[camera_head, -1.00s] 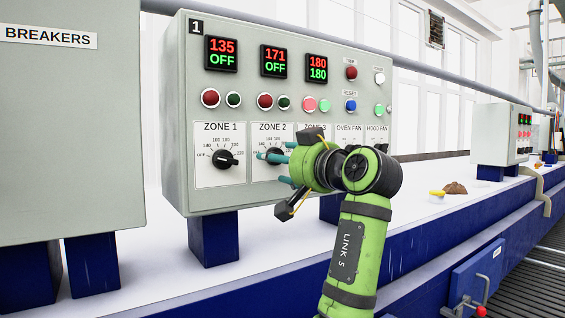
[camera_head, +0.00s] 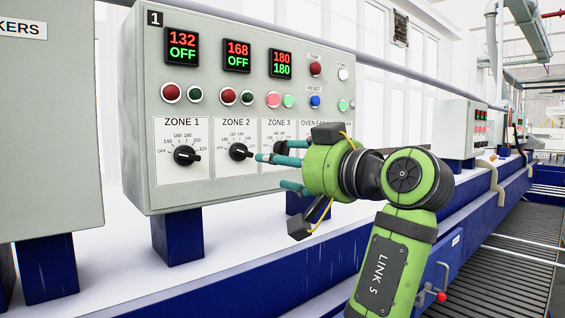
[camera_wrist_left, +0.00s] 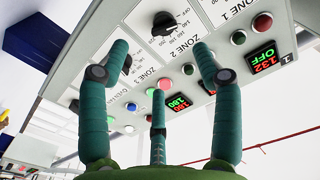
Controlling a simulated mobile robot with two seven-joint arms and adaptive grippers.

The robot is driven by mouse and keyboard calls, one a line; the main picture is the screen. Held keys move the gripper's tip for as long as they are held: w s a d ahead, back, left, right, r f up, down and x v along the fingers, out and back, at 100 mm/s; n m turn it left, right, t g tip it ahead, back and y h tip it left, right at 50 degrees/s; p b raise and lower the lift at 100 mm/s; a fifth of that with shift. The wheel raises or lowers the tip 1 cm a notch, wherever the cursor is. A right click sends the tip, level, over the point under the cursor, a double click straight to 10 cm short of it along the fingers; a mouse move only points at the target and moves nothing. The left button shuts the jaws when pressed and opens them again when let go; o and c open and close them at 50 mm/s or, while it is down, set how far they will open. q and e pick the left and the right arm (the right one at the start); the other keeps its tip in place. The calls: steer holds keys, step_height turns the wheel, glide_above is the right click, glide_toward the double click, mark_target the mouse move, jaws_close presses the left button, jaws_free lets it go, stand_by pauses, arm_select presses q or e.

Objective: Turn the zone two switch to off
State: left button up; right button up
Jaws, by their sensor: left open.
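The zone 2 switch (camera_head: 240,151) is a black knob on a white dial plate. Its bar lies slanted, one end toward lower right. The display above it (camera_head: 237,56) reads 168 over green OFF. In the left wrist view the knob (camera_wrist_left: 163,23) shows upside down at the top, beyond the fingers. My left gripper (camera_head: 274,172) has teal fingers, spread open and empty. It is in front of the panel, right of the zone 2 knob, with one fingertip close to it in the head view; contact cannot be told. My right gripper is not in view.
The zone 1 knob (camera_head: 186,155) is to the left. The zone 3 plate (camera_head: 273,126) is to the right, its knob partly hidden by my fingers. Lit buttons (camera_head: 273,100) sit above. The grey control box stands on blue legs (camera_head: 176,236). A conveyor (camera_head: 495,270) is lower right.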

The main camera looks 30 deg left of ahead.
mark_target(245, 154)
arm_select(q)
steer(key=shift+m, duration=0.6)
steer(key=p+x, duration=0.6)
steer(key=x, duration=0.1)
steer(key=r+p+x, duration=0.1)
steer(key=p+x, duration=0.2)
steer(key=p, duration=0.1)
steer(key=shift+w+a, duration=0.2)
steer(key=shift+a, duration=0.15)
steer(key=shift+w+a+f, duration=0.1)
steer(key=shift+a, duration=0.4)
steer(key=shift+d, duration=0.1)
steer(key=shift+c, duration=0.4)
steer(key=c, duration=1.2)
